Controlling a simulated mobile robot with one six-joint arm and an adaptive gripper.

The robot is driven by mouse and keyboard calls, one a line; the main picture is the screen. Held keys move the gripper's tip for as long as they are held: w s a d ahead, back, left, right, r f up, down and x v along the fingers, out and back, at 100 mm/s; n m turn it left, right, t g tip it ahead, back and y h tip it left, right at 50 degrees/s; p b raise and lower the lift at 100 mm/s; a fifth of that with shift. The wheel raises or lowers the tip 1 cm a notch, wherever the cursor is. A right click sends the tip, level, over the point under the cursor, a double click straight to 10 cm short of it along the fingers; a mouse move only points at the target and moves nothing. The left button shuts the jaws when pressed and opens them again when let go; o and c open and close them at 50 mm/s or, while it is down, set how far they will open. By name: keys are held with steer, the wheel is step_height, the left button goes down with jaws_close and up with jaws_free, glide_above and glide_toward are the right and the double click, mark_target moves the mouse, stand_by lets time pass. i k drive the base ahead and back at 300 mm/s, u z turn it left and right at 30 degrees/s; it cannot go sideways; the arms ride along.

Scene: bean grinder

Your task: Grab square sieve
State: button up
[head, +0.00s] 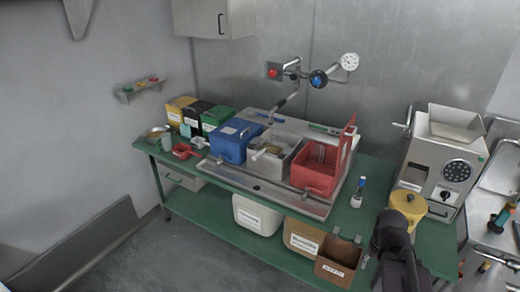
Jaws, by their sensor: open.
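I cannot pick out a square sieve for certain. A grey square container (272,158) with a pale handle-like piece in it sits in the steel sink tray between a blue box and a red box. Small handled items, one of them red (184,151), lie at the left end of the green bench; their shapes are too small to tell. My dark gripper (391,222) shows at the lower right, in front of a yellow round-lidded canister. It is open, apart from the sink and the small items; its fingers are hard to make out.
The blue box (234,140) and red box (318,170) flank the grey container. A tap pipe (285,102) hangs above. A grinder machine (445,160) stands at the right, behind the yellow canister (408,203). Bins stand on the lower shelf.

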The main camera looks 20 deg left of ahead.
mark_target(271, 147)
steer(key=u, duration=0.45)
steer(key=i, duration=0.55)
steer(key=u, duration=0.7)
steer(key=i, duration=0.8)
steer(key=u, duration=0.1)
